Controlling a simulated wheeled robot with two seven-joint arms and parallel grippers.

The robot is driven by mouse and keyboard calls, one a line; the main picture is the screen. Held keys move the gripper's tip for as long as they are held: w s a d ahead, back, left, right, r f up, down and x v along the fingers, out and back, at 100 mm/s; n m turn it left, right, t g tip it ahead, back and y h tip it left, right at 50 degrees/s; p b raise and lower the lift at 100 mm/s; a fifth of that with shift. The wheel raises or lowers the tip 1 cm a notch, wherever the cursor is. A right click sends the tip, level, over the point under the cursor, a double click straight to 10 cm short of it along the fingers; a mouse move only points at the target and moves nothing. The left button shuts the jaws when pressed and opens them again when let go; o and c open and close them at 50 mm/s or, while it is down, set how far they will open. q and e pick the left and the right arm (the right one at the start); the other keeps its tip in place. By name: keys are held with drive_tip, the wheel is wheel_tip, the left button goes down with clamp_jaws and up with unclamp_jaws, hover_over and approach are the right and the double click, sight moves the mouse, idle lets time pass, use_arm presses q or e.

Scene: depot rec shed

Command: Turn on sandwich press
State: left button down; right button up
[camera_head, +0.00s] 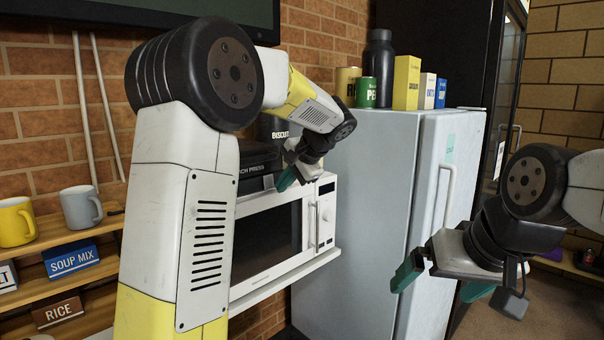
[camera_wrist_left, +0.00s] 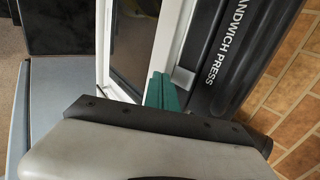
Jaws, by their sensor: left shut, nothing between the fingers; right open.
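The sandwich press (camera_head: 258,164) is a black appliance on top of the white microwave (camera_head: 272,240), partly hidden behind my left arm in the head view. In the left wrist view the sandwich press (camera_wrist_left: 222,55) shows its lettering and a small grey tab (camera_wrist_left: 183,78) on its edge. My left gripper (camera_head: 287,180) has green fingers and is shut and empty, close in front of the press, above the microwave's top front edge. Its fingertips (camera_wrist_left: 162,90) appear beside the grey tab; I cannot tell if they touch it. My right gripper (camera_head: 440,283) is open and empty, in front of the fridge.
A light grey fridge (camera_head: 372,190) stands right of the microwave, with several cans, boxes and a dark bottle (camera_head: 379,58) on top. Wooden shelves (camera_head: 50,238) at the left hold a yellow mug (camera_head: 16,222) and a grey mug (camera_head: 80,208). A brick wall is behind.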

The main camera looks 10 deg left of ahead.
sight(269, 184)
use_arm(q)
drive_tip(key=shift+w+a, duration=1.1)
drive_tip(key=shift+a, duration=0.25)
drive_tip(key=shift+f, duration=0.1)
drive_tip(key=shift+w+a, duration=0.1)
drive_tip(key=shift+a, duration=0.05)
drive_tip(key=shift+r, duration=0.8)
